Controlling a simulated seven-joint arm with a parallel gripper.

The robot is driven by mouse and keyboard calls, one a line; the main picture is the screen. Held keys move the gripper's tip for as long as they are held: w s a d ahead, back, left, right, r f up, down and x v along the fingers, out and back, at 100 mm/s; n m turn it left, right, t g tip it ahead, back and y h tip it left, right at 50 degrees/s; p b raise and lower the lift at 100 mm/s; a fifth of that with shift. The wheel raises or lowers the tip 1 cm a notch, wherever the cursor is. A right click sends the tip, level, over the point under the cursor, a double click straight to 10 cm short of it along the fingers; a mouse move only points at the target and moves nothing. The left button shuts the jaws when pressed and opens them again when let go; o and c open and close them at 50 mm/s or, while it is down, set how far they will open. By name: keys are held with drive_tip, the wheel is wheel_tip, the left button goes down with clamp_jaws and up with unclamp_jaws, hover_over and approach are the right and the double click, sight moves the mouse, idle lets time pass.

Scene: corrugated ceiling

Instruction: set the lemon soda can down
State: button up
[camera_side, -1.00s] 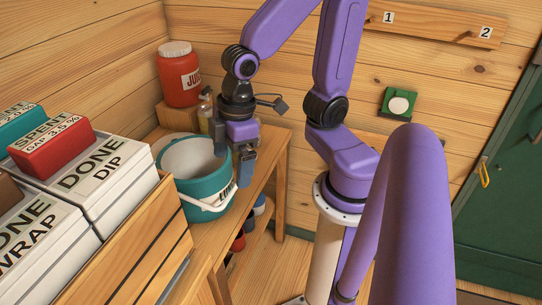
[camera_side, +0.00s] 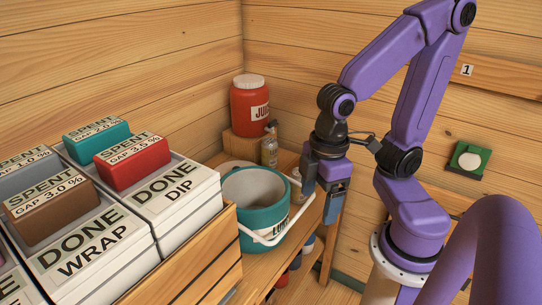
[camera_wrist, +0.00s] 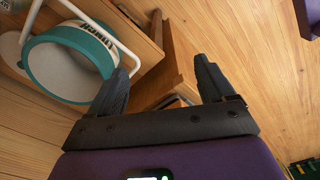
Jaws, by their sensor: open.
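I cannot pick out a lemon soda can by its label in either view. My gripper (camera_side: 321,200) points down just right of the teal lunch bucket (camera_side: 232,190), at the bench's right edge. In the wrist view my gripper (camera_wrist: 162,78) has its fingers wide apart, with nothing held between them. Beyond the gap are the bench end and the plank floor. A small pale object (camera_side: 296,184) stands between the bucket and my left finger; it is partly hidden and I cannot tell what it is.
The bucket, its white handle lowered, also shows in the wrist view (camera_wrist: 88,42). A red juice jar (camera_side: 250,108) stands on a wooden block behind a small bottle (camera_side: 269,148). Several cans or jars (camera_side: 294,262) sit under the bench. Labelled bins (camera_side: 175,205) fill the left.

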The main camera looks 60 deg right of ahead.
drive_tip(key=w+m+t, duration=0.1)
drive_tip(key=w+m, duration=0.6)
drive_tip(key=w, duration=0.7)
drive_tip(key=w+d+m+h, duration=0.2)
drive_tip(key=w+d+m, duration=0.35)
drive_tip(key=w, duration=0.45)
drive_tip(key=m+h, duration=0.2)
drive_tip(key=m, duration=0.9)
approach(269, 142)
drive_tip(key=shift+t, duration=0.3)
drive_tip(key=x, duration=1.1)
drive_tip(key=shift+s+d+f, duration=0.15)
drive_tip(key=shift+s+f, duration=0.1)
drive_tip(key=shift+f, duration=0.1)
drive_tip(key=c, duration=1.2)
drive_tip(key=shift+r, duration=0.1)
